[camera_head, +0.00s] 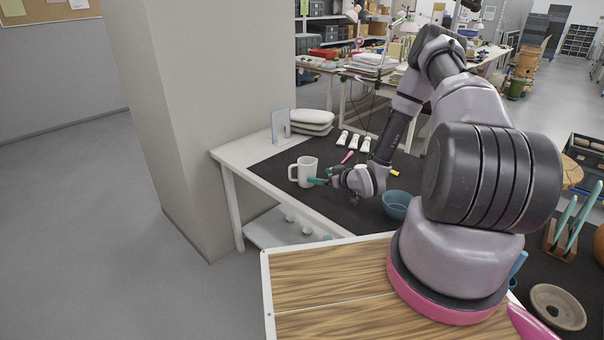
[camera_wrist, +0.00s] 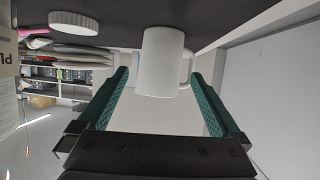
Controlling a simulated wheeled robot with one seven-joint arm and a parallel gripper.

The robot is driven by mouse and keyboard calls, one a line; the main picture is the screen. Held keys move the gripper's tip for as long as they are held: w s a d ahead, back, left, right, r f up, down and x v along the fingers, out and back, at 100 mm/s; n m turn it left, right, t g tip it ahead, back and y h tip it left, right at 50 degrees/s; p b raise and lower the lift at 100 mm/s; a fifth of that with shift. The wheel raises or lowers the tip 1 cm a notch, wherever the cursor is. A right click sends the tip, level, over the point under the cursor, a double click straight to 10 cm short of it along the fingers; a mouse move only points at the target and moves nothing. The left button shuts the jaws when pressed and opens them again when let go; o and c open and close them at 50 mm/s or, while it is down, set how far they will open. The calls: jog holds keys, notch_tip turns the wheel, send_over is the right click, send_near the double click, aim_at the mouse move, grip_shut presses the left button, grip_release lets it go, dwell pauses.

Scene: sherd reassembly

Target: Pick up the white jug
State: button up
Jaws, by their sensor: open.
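The white jug (camera_head: 307,171) stands upright on the dark mat (camera_head: 262,172) near the table's left end, its handle to the left in the head view. My gripper (camera_head: 318,180) is just to the right of the jug, at a low height, its green fingers pointing toward it. In the wrist view, which looks upside down, the jug (camera_wrist: 160,62) lies ahead between the two open green fingers (camera_wrist: 160,98). Its handle is on the right there. The fingers look apart from the jug, with nothing held; the exact gap is hard to tell.
A blue bowl (camera_head: 396,204) stands right of my gripper. Several white tubes (camera_head: 354,141) and a pink tool (camera_head: 347,157) lie behind. A pillar (camera_head: 215,120) rises beside the table's left end.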

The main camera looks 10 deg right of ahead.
aim_at(312, 174)
jog(key=shift+x, duration=3.95)
jog(key=shift+s+a+r, duration=0.1)
jog(key=shift+a+r, duration=0.05)
jog(key=shift+a, duration=0.05)
jog(key=c, duration=1.5)
